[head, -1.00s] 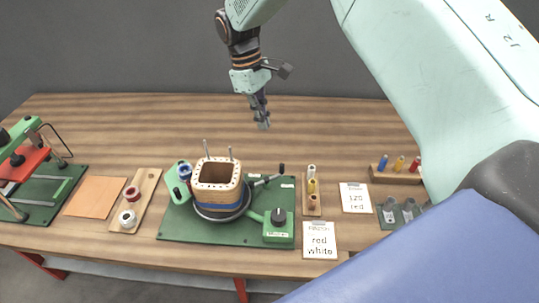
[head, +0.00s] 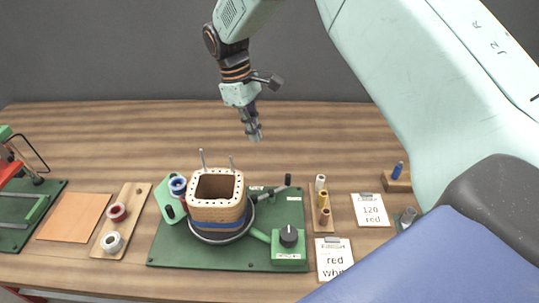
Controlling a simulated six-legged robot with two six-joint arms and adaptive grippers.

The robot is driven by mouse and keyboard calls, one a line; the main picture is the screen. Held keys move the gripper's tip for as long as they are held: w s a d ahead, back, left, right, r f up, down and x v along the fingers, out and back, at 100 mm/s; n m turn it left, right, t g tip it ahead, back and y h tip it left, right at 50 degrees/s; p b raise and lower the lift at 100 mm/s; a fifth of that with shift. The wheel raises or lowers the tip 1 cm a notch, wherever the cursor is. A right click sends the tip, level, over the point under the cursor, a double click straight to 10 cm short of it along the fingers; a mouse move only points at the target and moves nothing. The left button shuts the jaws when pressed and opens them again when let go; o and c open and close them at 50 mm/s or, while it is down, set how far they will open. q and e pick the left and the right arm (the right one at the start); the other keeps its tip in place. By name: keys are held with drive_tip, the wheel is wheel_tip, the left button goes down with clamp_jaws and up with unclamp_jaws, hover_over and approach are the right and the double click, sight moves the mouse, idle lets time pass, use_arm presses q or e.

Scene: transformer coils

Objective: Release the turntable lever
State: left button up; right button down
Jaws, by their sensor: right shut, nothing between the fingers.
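The turntable lever (head: 287,181), with an upright black handle, sticks out to the right behind the square wound coil (head: 217,208). The coil has a tan body with a blue band and stands on the turntable on a green board (head: 270,206). My right gripper (head: 255,134) points down, shut and empty, in the air above and behind the coil, apart from the lever. My left gripper is not in view. The lever's inner end is partly hidden behind the coil.
Two thin metal posts (head: 202,159) rise by the coil. A green box with a black knob (head: 289,237) sits front right. Spools (head: 117,211) stand on a wooden strip at left. Note cards (head: 371,209) lie at right. The back of the wooden table (head: 120,130) is clear.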

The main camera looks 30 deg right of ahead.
drive_tip(key=x, duration=0.9)
drive_tip(key=shift+s+d+f, duration=0.25)
drive_tip(key=shift+f, duration=0.1)
drive_tip(key=s, duration=0.1)
drive_tip(key=s+d, duration=0.1)
drive_tip(key=shift+s+d+r+p, duration=0.15)
drive_tip(key=shift+s+d+p, duration=0.15)
drive_tip(key=shift+d+p, duration=0.05)
drive_tip(key=shift+s+d, duration=0.1)
drive_tip(key=shift+s, duration=0.3)
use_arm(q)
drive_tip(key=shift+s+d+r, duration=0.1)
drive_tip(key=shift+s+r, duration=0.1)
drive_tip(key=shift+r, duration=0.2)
use_arm(e)
drive_tip(key=shift+w, duration=0.25)
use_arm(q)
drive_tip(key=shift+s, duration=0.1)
use_arm(e)
drive_tip(key=shift+s+d, duration=0.1)
drive_tip(key=shift+s+m, duration=0.2)
drive_tip(key=shift+m, duration=0.1)
use_arm(q)
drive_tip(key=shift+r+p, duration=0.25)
drive_tip(key=shift+p, duration=0.05)
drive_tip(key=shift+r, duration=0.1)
use_arm(e)
drive_tip(key=shift+w+m, duration=0.15)
drive_tip(key=shift+m, duration=0.15)
